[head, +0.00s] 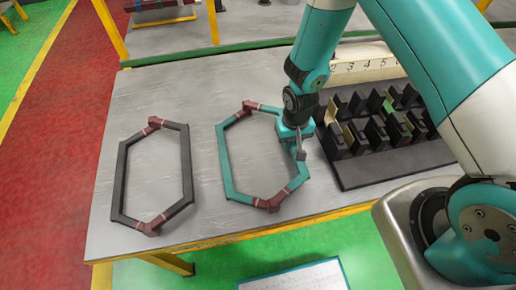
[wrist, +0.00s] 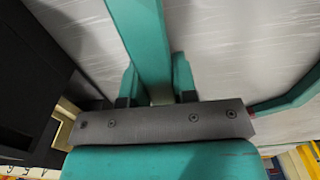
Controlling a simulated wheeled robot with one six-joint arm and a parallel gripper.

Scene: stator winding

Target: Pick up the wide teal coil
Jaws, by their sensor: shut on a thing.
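The wide teal coil (head: 222,160) is a six-sided loop with dark red wrapped ends, lying flat at the middle of the table in the head view. My gripper (head: 299,146) is on its right long side. In the wrist view the coil's teal bar (wrist: 142,40) runs between the two fingers of my gripper (wrist: 157,88), which are shut on it. I cannot tell whether the coil touches the table or is slightly above it. My arm hides a little of its right side.
A black coil (head: 120,180) of similar shape lies to the left on the grey table (head: 200,90). To the right, close to the gripper, is a dark slotted block (head: 395,165) with several black upright pieces and a numbered strip (head: 360,68) behind it. The table's front edge is near.

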